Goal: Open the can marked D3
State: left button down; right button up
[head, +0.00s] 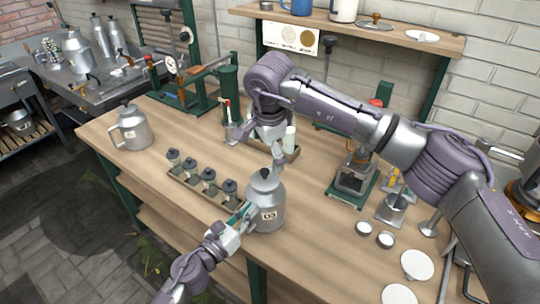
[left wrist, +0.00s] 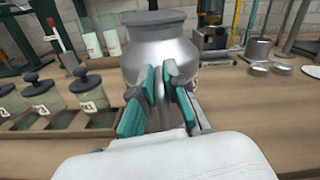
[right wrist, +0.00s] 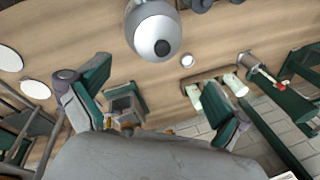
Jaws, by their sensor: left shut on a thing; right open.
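The grey metal can marked D3 (head: 266,212) stands upright near the front edge of the wooden table. Its domed lid with a black knob (head: 265,173) is on. My left gripper (head: 240,216) is shut on the can's near side, apparently at its handle; the left wrist view shows the can body (left wrist: 160,55) just beyond the teal fingers (left wrist: 165,92). My right gripper (head: 277,152) is above the can, close to the knob in the head view. In the right wrist view its fingers (right wrist: 155,105) are open and empty, with the lid (right wrist: 155,32) beyond them.
A rack of several black-topped jars (head: 205,186) is left of the can. Another can (head: 131,128) stands at the table's left. Small metal cups (head: 364,228) and white discs (head: 417,264) lie to the right. A green-based press (head: 352,180) stands behind.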

aim_at(266, 179)
pick_arm(q)
jog(key=shift+a, duration=0.1)
jog(key=shift+f, duration=0.1)
pick_arm(e)
jog(key=f+n, duration=0.3)
jog(key=n, duration=0.2)
jog(key=f+n+t, duration=0.1)
jog(key=f+n, duration=0.2)
jog(key=n, duration=0.2)
jog(key=w+f+n, duration=0.1)
jog(key=f+n, duration=0.3)
jog(key=n, duration=0.1)
jog(key=shift+a+n+t+y, duration=0.2)
jog(key=shift+n+t+y, duration=0.1)
jog(key=shift+t, duration=0.1)
